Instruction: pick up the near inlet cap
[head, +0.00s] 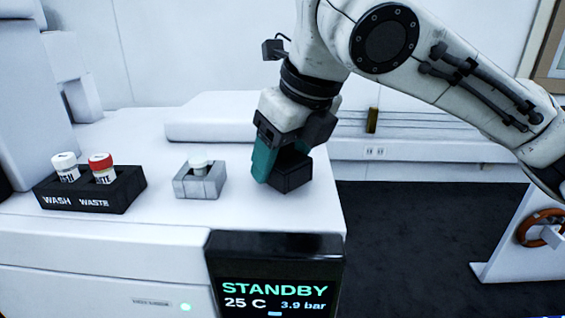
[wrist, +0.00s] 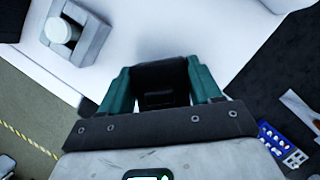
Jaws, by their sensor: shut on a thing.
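My gripper (head: 277,176) points down over the right part of the white bench top, with its teal fingers on either side of a black block-shaped thing (head: 293,171). In the wrist view the gripper (wrist: 160,75) shows both teal fingers, with the black thing (wrist: 160,84) between them. My gripper is shut on it. It may be the near inlet cap, but its shape is partly hidden by the fingers. I cannot tell whether its underside touches the bench.
A grey holder (head: 187,188) with a white-capped vial (head: 198,160) stands left of my gripper. Farther left is a black rack (head: 125,190) with white-capped and red-capped bottles. A STANDBY display (head: 275,285) is at the front. The bench ends just right of my gripper.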

